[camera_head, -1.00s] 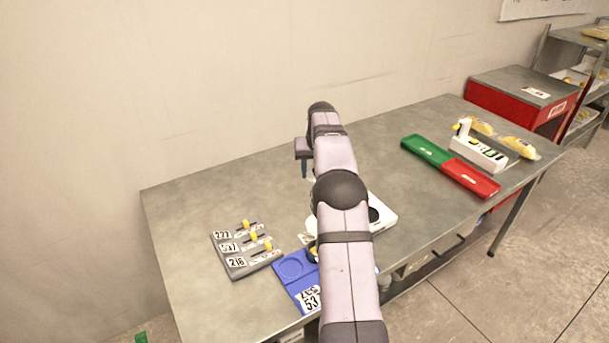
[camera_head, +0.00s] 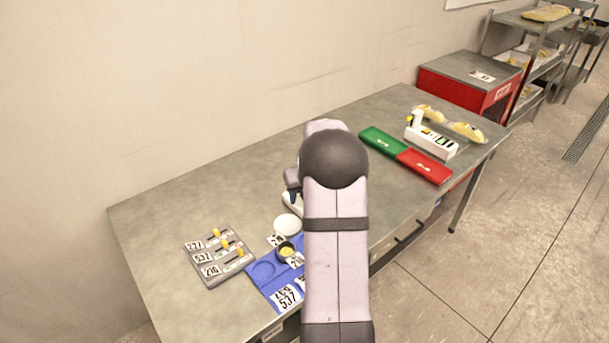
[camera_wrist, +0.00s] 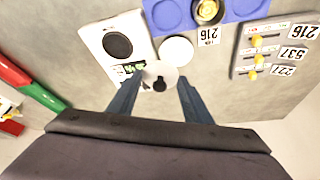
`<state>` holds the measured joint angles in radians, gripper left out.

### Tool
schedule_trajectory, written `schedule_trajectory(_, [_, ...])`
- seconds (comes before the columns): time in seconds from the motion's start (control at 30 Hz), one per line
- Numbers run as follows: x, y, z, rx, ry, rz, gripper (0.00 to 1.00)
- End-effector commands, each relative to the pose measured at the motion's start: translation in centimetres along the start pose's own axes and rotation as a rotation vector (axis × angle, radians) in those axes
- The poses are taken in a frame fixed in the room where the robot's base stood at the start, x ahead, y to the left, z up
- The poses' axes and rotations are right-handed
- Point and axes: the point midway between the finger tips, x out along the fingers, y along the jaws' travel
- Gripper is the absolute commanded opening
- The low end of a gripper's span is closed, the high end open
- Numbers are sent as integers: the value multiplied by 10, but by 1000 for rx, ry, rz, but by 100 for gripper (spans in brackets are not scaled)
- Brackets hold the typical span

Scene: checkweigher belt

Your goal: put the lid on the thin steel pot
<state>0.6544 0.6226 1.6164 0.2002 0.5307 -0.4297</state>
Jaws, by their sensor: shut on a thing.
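My gripper (camera_wrist: 160,83) is shut on a small round pale lid with a black knob (camera_wrist: 160,86), its fingers on either side of the lid. In the head view my gripper (camera_head: 292,194) is mostly hidden by my arm, and the lid cannot be made out. A small dark-rimmed round pot with yellow contents (camera_head: 287,251) stands on the blue tray (camera_head: 263,284). It also shows at the top edge of the wrist view (camera_wrist: 207,11), apart from the lid. Whether this pot is the thin steel one I cannot tell.
A plain white disc (camera_wrist: 176,51) lies by the tray, close to the held lid. A white scale with a black round plate (camera_wrist: 117,44) is beside it. A grey rack with yellow pieces (camera_head: 217,257) stands left. Green (camera_head: 381,141) and red (camera_head: 424,166) trays lie right.

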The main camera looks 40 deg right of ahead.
Motion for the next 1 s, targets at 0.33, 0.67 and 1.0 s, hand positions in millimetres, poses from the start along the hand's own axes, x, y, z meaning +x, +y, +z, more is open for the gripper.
schedule_trajectory(0.33, [9,-31,43,-330,-1,-140,25])
schedule_trajectory(0.67, [13,-60,73,-801,5,-334,25])
schedule_trajectory(1.0, [10,-69,74,-1338,8,-553,25])
